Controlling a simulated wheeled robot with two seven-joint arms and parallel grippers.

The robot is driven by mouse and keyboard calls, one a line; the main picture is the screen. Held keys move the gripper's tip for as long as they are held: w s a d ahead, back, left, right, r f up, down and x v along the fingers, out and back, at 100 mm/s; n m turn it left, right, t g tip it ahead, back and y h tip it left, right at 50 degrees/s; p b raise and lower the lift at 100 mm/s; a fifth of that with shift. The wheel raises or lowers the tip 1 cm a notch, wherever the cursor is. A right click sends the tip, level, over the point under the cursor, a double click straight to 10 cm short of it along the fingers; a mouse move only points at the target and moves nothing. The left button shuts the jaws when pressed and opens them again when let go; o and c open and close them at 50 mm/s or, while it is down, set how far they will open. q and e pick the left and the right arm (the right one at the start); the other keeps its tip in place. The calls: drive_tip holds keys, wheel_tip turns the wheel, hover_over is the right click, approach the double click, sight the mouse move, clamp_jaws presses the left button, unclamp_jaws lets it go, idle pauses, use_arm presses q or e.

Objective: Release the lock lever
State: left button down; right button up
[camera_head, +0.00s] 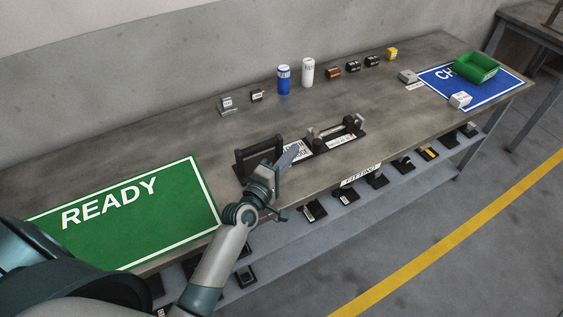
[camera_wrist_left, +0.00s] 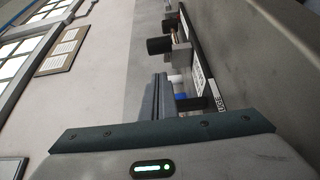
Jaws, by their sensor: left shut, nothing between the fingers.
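A dark fixture (camera_head: 335,141) with a white label lies near the bench's front edge, with grey blocks and dark round parts on it. A black upright frame (camera_head: 258,149) stands at its left end. My left gripper (camera_head: 287,158) is shut and empty, at the left part of the fixture beside the black frame. In the left wrist view the shut fingers (camera_wrist_left: 162,98) point at the fixture's labelled base (camera_wrist_left: 205,70). A black knob (camera_wrist_left: 160,45) on a grey block shows beyond them. I cannot tell for certain which part is the lock lever, or whether the fingers touch it.
A green READY mat (camera_head: 125,213) lies at left. A blue mat (camera_head: 490,95) at far right carries a green bin (camera_head: 476,67). A blue can (camera_head: 284,80), a white can (camera_head: 307,72) and several small parts line the back. A lower shelf (camera_head: 340,212) holds more parts.

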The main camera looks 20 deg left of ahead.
use_arm(q)
drive_tip(key=shift+w+d+r, duration=0.1)
drive_tip(key=shift+w+d, duration=0.2)
drive_tip(key=shift+d, duration=0.25)
drive_tip(key=shift+w+d, duration=0.3)
drive_tip(key=shift+d, duration=0.2)
drive_tip(key=shift+w+d+p, duration=0.35)
drive_tip(key=shift+d+p, duration=0.05)
drive_tip(key=shift+d, duration=0.1)
use_arm(e)
drive_tip(key=shift+w+d+r, duration=0.1)
drive_tip(key=shift+w+r, duration=0.3)
drive_tip(key=shift+r, duration=0.25)
drive_tip(key=shift+s+a, duration=0.1)
drive_tip(key=shift+a, duration=0.1)
use_arm(q)
drive_tip(key=shift+y, duration=0.3)
use_arm(e)
drive_tip(key=shift+d+r, duration=0.1)
drive_tip(key=shift+r, duration=0.05)
